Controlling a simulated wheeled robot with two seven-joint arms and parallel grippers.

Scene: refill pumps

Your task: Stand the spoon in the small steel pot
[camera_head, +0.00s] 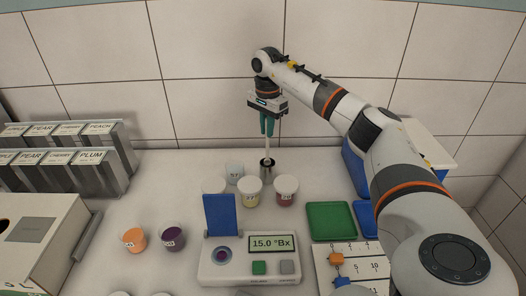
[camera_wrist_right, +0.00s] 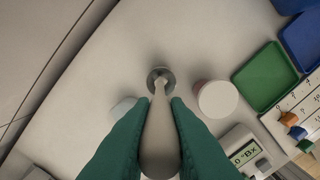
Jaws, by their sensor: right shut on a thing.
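My right gripper (camera_head: 268,128) is shut on a pale spoon (camera_head: 268,148) and holds it upright above the counter, near the wall. The small steel pot (camera_head: 267,168) stands on the counter directly below. In the right wrist view the spoon (camera_wrist_right: 160,120) runs between the green fingers (camera_wrist_right: 158,125) toward the steel pot (camera_wrist_right: 160,76). Its far end shows over the pot's mouth; I cannot tell how deep it reaches inside. My left gripper is not in view.
Several small cups stand close in front of the pot, including a yellow one (camera_head: 250,192) and a red one (camera_head: 285,191). A meter (camera_head: 249,262) stands nearer, with a green tray (camera_head: 331,221) to its right. Labelled racks (camera_head: 60,160) stand left.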

